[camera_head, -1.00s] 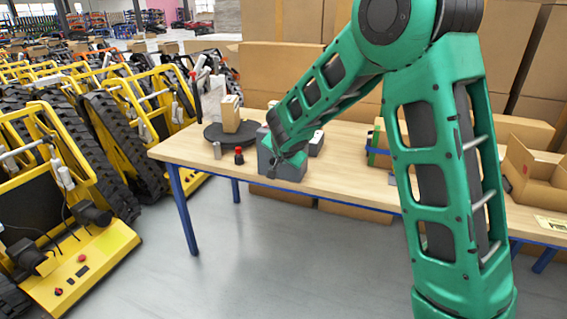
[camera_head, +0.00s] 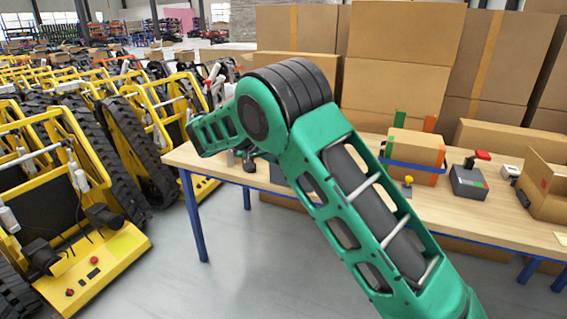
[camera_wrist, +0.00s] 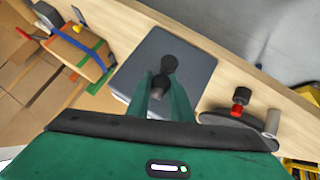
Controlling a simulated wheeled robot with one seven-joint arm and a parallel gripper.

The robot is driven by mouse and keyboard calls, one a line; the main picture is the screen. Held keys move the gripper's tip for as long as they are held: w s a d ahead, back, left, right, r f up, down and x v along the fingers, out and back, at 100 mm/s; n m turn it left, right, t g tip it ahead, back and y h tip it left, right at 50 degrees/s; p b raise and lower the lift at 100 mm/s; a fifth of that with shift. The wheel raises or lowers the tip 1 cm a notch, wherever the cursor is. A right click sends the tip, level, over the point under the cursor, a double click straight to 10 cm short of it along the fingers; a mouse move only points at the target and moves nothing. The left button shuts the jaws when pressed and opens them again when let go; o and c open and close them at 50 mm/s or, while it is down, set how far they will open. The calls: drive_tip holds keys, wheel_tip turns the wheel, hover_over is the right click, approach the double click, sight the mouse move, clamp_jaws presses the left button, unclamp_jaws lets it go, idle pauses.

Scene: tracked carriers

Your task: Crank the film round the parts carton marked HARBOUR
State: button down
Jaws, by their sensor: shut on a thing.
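In the wrist view my gripper (camera_wrist: 160,92) is shut on a dark knob (camera_wrist: 168,64), the crank's handle, above a grey box (camera_wrist: 198,64) on the table. The dark round turntable (camera_wrist: 232,118) lies to the right of the box, partly behind my gripper. In the head view my arm covers the gripper, the knob and the turntable, and only a bit of the grey box (camera_head: 279,174) shows. The carton on the turntable is hidden in both current views, and I cannot read any marking.
Further right on the table (camera_head: 455,215) are a blue-strapped carton (camera_head: 414,150), a grey box with a red switch (camera_head: 468,182) and an open carton (camera_head: 548,190). Yellow tracked carriers (camera_head: 85,250) stand left.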

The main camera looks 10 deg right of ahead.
drive_tip(key=w+a+f+n+g+h, duration=0.2)
drive_tip(key=a+f+n+h, duration=0.1)
drive_tip(key=n+h, duration=0.5)
drive_tip(key=shift+w+a+f+h, duration=0.4)
drive_tip(key=shift+f+h, duration=0.5)
drive_tip(key=shift+h, duration=0.1)
idle(0.4)
drive_tip(key=c, duration=1.6)
unclamp_jaws()
drive_tip(key=shift+w, duration=0.1)
drive_tip(key=a, duration=0.3)
drive_tip(key=s+a, duration=0.1)
drive_tip(key=a, duration=0.3)
drive_tip(key=a+f, duration=0.1)
drive_tip(key=a, duration=0.2)
drive_tip(key=shift+s+a, duration=0.3)
drive_tip(key=shift+a, duration=0.1)
